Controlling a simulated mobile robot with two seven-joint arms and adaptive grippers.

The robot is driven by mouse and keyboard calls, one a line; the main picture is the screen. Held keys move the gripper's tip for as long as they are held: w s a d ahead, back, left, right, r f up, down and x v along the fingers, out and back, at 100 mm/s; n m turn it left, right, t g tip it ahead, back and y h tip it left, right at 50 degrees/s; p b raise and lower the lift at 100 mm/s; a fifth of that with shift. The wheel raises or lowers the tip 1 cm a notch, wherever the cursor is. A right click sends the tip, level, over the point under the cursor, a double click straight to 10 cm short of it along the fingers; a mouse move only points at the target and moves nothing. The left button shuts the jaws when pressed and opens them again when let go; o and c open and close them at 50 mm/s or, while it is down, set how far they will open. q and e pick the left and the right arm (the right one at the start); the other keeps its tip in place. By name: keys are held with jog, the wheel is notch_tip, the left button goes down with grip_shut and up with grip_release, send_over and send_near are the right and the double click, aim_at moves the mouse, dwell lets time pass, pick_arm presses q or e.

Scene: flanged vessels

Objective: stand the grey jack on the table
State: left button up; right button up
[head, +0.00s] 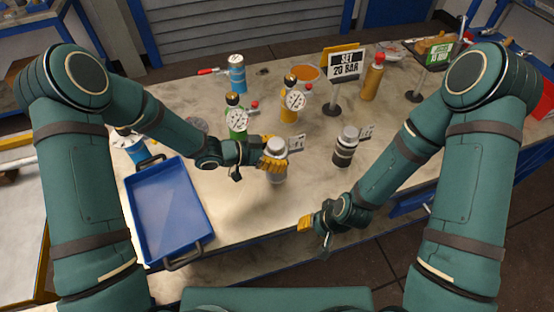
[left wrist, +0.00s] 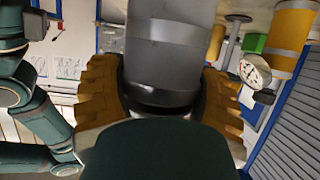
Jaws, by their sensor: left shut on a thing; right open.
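The grey jack (head: 278,176) is a grey cylinder with a lighter top, held over the middle of the table (head: 240,215). My left gripper (head: 273,162) is shut on its side, with yellow fingers around it. In the left wrist view the grey jack (left wrist: 165,60) fills the space between both fingers (left wrist: 165,95). It looks about upright; whether its base touches the table I cannot tell. My right gripper (head: 313,230) is open and empty, low near the table's front edge.
A dark-banded jack (head: 344,151) stands right of the held one. Green (head: 237,125) and yellow (head: 289,112) gauge units stand behind. A blue tray (head: 165,210) lies left. A "SET 20 BAR" sign (head: 346,65) and an orange cylinder (head: 372,80) stand farther back. The front middle is clear.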

pick_arm(q)
jog(key=shift+w+f, duration=0.1)
jog(key=shift+f, duration=1.3)
jog(key=shift+f+b, duration=0.1)
jog(key=shift+b, duration=0.2)
jog(key=o, duration=1.3)
jog(key=shift+o, duration=0.2)
jog(key=shift+r, duration=0.2)
jog(key=p+v, duration=0.2)
jog(key=v, duration=1)
